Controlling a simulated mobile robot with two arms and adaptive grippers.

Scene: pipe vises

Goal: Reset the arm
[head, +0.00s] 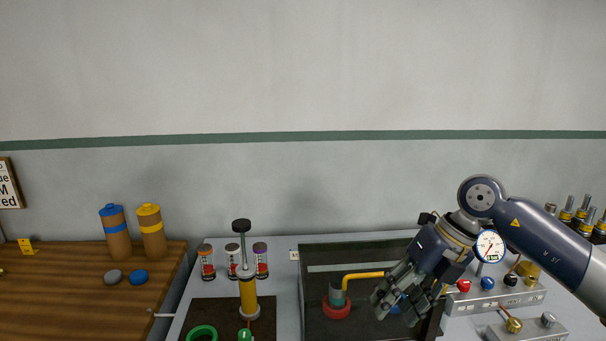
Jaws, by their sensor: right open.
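My right gripper (392,302) hangs at the end of my right arm, which comes in from the right edge. Its fingers point down and left over the right part of a dark recessed tray (318,255). It is open, and I see nothing held in it. A yellow bent pipe (362,276) on a teal and red fitting (337,302) stands in the tray just left of the fingers. I cannot tell whether the fingers touch it. A blue part behind the fingers is mostly hidden. My left gripper is out of view.
A yellow pump-like cylinder (248,291) and several small jars (207,262) stand left of the tray. A wooden table (60,300) at the left holds two brown canisters (152,234). A gauge (490,246) and a panel with coloured knobs (530,297) are at the right, close to my arm.

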